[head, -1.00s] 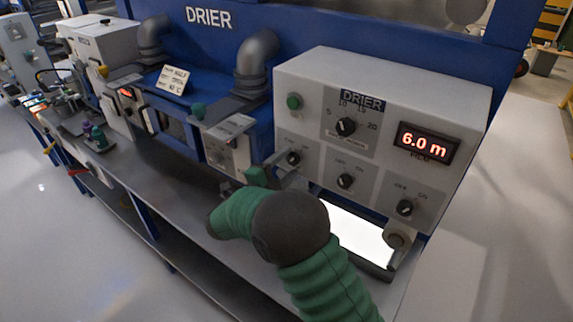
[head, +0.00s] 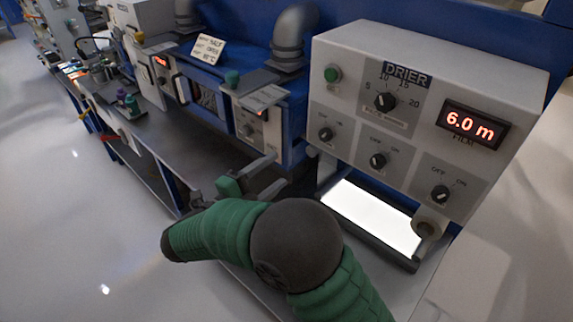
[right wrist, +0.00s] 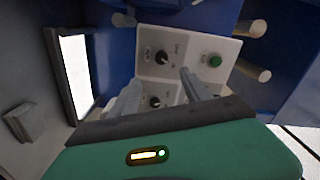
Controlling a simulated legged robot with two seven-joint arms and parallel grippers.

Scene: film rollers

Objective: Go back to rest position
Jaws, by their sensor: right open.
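My right gripper (head: 277,170) is open and empty, in front of and below the left part of the white drier control panel (head: 400,60). Its two grey fingers point towards the machine, and I see no contact with the knobs. In the right wrist view the open fingers (right wrist: 160,90) spread before the panel (right wrist: 205,82), with nothing between them. My green right arm bends at a dark grey elbow in the foreground. My left gripper is not in view.
A lit white window (head: 370,215) lies below the panel. A grey bench (head: 190,145) runs left past a blue drier unit (head: 207,85), with small bottles (head: 130,103) farther along. Pale open floor (head: 60,200) lies at the left.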

